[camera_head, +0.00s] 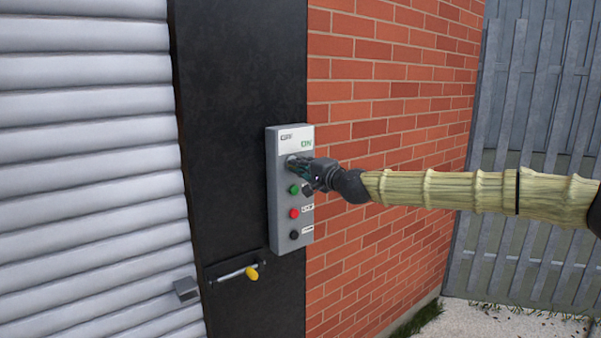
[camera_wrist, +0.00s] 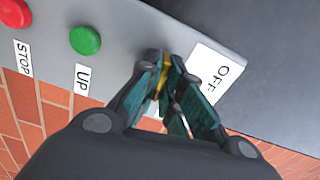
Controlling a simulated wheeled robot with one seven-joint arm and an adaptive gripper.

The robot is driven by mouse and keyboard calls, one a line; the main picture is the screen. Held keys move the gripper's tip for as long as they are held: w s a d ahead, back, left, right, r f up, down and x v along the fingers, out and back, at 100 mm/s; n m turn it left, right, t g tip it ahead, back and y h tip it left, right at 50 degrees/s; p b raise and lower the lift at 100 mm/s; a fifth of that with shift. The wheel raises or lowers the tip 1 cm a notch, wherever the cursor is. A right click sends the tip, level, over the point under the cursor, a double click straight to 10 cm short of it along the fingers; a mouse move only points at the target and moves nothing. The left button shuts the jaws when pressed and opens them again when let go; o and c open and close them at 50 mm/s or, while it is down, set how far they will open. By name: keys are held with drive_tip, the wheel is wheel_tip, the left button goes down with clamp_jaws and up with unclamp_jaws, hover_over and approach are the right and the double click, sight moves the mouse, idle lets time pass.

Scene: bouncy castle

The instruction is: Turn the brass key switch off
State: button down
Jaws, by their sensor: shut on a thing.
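The grey control box (camera_head: 273,190) is mounted on a black panel beside the brick wall. Its top plate (camera_head: 297,137) reads OFF on the left and ON on the right; the OFF label (camera_wrist: 222,75) also shows in the wrist view. My gripper (camera_head: 297,165) is at the upper part of the box, below this plate. In the wrist view its fingers (camera_wrist: 167,88) are closed on the brass key (camera_wrist: 163,76), which shows as a thin yellow strip between them. The fingers hide most of the key and the switch, so its exact angle cannot be told.
A green UP button (camera_head: 294,189), a red button (camera_head: 294,213) and a black button (camera_head: 294,235) sit below the switch. A yellow-knobbed lever (camera_head: 252,273) is lower left. A ribbed shutter (camera_head: 85,150) is left, a grey fence (camera_head: 540,130) right.

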drive_tip(key=n+b, duration=0.4)
drive_tip(key=b, duration=0.1)
drive_tip(key=shift+f+b, duration=0.3)
drive_tip(key=shift+f, duration=0.05)
drive_tip(key=n+b, duration=0.3)
drive_tip(key=n, duration=0.1)
drive_tip(key=shift+b, duration=0.3)
drive_tip(key=n+b, duration=0.2)
drive_tip(key=n, duration=0.2)
drive_tip(key=shift+r+n+b, duration=0.1)
drive_tip(key=shift+n+b, duration=0.2)
drive_tip(key=shift+b, duration=0.1)
drive_tip(key=n+b, duration=0.1)
drive_tip(key=n, duration=0.2)
drive_tip(key=shift+n, duration=0.5)
drive_tip(key=c, duration=1.6)
unclamp_jaws()
drive_tip(key=shift+r, duration=0.15)
